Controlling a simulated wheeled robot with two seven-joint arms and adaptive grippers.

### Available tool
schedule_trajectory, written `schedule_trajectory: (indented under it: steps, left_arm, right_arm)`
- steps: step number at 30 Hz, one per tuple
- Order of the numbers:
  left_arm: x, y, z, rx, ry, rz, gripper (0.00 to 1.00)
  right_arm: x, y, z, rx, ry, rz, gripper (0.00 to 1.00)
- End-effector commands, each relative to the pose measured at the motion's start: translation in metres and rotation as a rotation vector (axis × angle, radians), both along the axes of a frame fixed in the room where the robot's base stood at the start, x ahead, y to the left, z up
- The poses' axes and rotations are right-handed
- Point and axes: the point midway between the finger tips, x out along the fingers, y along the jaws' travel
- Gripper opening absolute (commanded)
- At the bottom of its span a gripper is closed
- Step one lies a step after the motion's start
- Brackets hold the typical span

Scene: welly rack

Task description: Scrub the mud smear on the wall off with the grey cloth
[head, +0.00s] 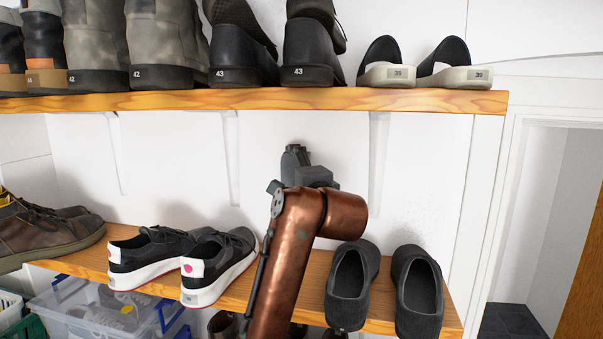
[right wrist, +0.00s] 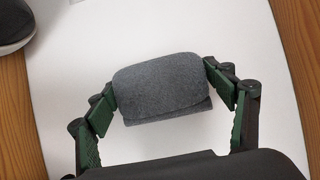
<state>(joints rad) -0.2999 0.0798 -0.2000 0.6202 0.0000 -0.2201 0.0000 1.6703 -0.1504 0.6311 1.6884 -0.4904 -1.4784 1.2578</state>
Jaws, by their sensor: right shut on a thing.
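My right gripper (head: 297,152) reaches up to the white wall (head: 180,160) between the two shelves in the head view. In the right wrist view the right gripper (right wrist: 160,98) is shut on the grey cloth (right wrist: 160,85), a folded roll held between its two green-padded fingers. The cloth faces the white wall; whether it touches it I cannot tell. I see no clear mud smear; any mark behind the gripper or cloth is hidden. My left gripper is not in view.
The upper shelf (head: 400,98) carries boots and shoes above my arm. The lower shelf (head: 262,285) holds white-soled sneakers (head: 185,258) left of the arm and dark slip-on shoes (head: 350,285) right of it. A clear plastic box (head: 95,312) stands below left. A doorway opens at right.

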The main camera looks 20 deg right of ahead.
Motion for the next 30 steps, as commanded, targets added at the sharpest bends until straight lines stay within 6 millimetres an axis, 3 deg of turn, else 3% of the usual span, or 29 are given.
schedule_trajectory:
  steps: [21, 30]
  left_arm:
    - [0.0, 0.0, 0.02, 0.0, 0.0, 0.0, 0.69]
    - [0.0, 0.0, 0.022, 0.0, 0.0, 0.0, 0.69]
  right_arm:
    - [0.028, 0.038, 0.001, -0.001, 0.002, 0.0, 0.5]
    - [0.033, 0.043, 0.0, 0.0, 0.001, -0.002, 0.5]
